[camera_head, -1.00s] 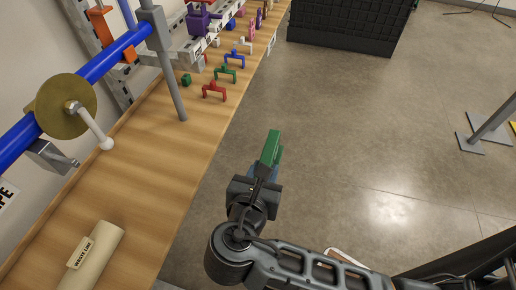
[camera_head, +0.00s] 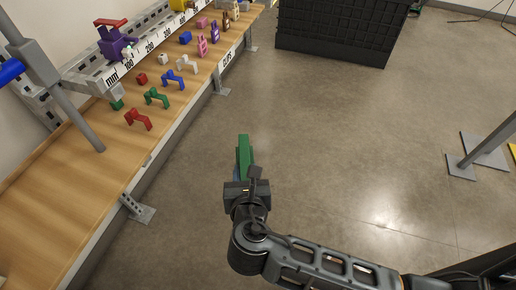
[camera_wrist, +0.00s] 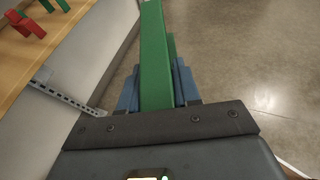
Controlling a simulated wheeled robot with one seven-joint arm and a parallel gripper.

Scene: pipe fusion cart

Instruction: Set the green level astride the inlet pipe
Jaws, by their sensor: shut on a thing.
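The green level (camera_head: 244,155) is a long green bar held out in front of my gripper (camera_head: 241,176), above the open floor to the right of the bench. In the wrist view the green level (camera_wrist: 155,55) runs up between the blue fingers of my gripper (camera_wrist: 157,92), which are shut on it. The level is clear of the bench. The inlet pipe cannot be made out for certain; only the end of a blue pipe (camera_head: 10,71) shows at the left edge.
The wooden bench (camera_head: 60,190) runs along the left. On it stand a red clip (camera_head: 138,119), a green clip (camera_head: 156,97), a blue clip (camera_head: 174,79), a grey post (camera_head: 80,122) and a purple clamp (camera_head: 113,45). A black crate (camera_head: 335,30) stands behind. The floor between is clear.

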